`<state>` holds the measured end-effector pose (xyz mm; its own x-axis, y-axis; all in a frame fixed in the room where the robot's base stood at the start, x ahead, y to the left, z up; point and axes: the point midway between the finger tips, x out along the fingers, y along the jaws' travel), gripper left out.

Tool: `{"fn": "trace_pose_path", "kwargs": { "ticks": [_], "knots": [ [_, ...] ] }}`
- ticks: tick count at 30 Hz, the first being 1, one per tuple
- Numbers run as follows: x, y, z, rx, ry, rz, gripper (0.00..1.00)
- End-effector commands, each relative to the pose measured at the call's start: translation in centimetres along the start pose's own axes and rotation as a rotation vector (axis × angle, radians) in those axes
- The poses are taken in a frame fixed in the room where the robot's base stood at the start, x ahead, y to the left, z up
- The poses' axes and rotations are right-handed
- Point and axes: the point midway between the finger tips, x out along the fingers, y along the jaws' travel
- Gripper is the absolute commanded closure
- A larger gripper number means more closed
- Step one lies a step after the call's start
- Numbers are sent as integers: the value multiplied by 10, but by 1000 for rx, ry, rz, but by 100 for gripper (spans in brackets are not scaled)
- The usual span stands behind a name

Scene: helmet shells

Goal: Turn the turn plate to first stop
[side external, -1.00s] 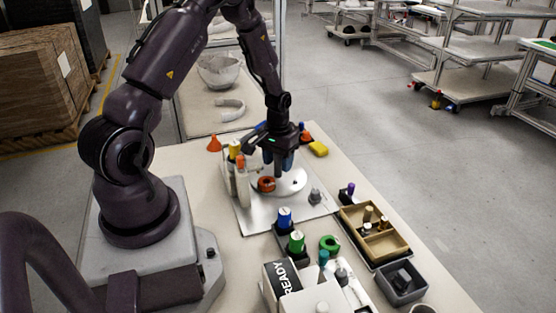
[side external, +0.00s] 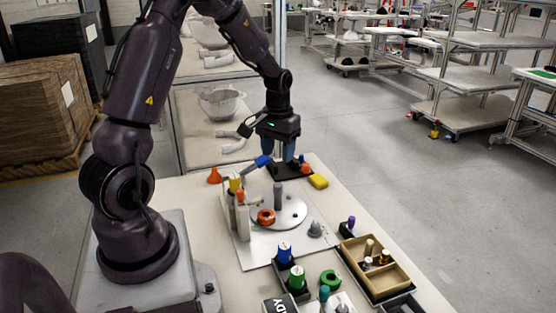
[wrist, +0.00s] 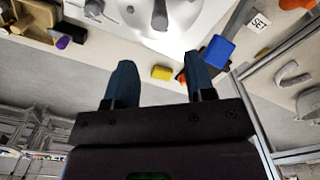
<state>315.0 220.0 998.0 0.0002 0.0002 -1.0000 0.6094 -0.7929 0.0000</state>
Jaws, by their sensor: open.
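The turn plate (side external: 293,209) is a pale round disc on a flat light base plate (side external: 262,247). A grey upright post (side external: 278,196) stands on the disc, and an orange-red ring (side external: 266,217) lies near its left edge. The disc also shows at the top of the wrist view (wrist: 180,32), cut off by the frame, with the post (wrist: 159,18) on it. My gripper (side external: 289,158) is beyond the disc, above and clear of it. In the wrist view its two blue fingers (wrist: 160,80) are apart with nothing held between them.
A yellow block (side external: 318,181) and a dark tray (side external: 292,171) lie behind the plate. Several bottles (side external: 240,212) stand at its left. A blue-capped (side external: 285,252) and a green-capped bottle (side external: 297,277) stand in front. A wooden box (side external: 374,258) is at the right.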

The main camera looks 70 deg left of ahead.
Motion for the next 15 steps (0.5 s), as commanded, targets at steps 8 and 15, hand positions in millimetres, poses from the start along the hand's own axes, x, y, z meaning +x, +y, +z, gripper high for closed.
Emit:
{"fn": "trace_pose_path", "kwargs": {
  "ticks": [8,15],
  "knots": [
    [-2,0,0,1,1,0,50],
    [2,0,0,1,-3,0,50]
  ]
}}
